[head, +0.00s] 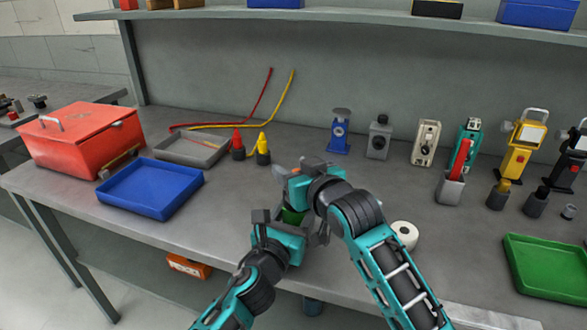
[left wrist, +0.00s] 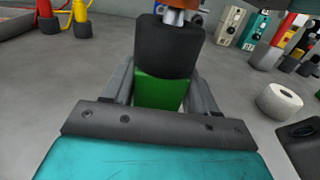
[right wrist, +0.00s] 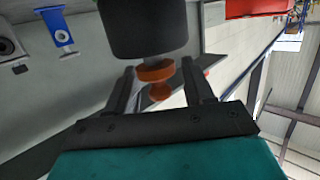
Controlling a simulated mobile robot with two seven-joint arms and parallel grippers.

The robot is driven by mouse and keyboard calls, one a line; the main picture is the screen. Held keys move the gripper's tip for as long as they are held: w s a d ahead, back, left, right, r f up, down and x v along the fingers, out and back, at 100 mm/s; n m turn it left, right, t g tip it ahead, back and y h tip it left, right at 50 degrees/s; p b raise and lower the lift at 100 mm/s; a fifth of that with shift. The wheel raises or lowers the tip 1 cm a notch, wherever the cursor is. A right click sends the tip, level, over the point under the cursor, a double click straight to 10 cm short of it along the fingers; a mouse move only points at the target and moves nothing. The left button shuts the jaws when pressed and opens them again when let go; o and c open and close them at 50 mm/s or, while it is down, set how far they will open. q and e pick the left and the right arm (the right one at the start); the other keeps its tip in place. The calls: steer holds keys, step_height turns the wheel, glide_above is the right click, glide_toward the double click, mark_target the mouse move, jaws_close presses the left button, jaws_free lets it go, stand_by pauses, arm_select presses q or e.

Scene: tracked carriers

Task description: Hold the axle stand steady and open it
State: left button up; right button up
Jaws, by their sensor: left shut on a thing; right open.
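The axle stand shows in the head view only as a bit of green (head: 292,216) between my grippers. In the left wrist view it has a green block (left wrist: 160,93) below a dark cylinder (left wrist: 170,47). My left gripper (left wrist: 158,80) is shut on the green block. It also shows in the head view (head: 288,222). In the right wrist view, an orange spool-shaped end (right wrist: 156,72) projects from the dark cylinder (right wrist: 143,28). My right gripper (right wrist: 163,75) is open, its fingers on either side of the orange end with gaps showing. The head view shows it (head: 288,180) hiding most of the stand.
A blue tray (head: 150,188), a grey tray (head: 190,150) and a red toolbox (head: 82,138) lie left. A white roll (head: 404,235) is close to my right arm. Several devices stand along the back. A green tray (head: 548,268) is at right.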

steer(key=shift+w+a, duration=0.1)
steer(key=shift+w, duration=0.1)
steer(key=shift+c, duration=0.4)
jaws_close()
steer(key=shift+r, duration=0.1)
stand_by(0.8)
steer(key=shift+r, duration=1)
steer(key=shift+r, duration=2.05)
arm_select(q)
steer(key=o, duration=1.6)
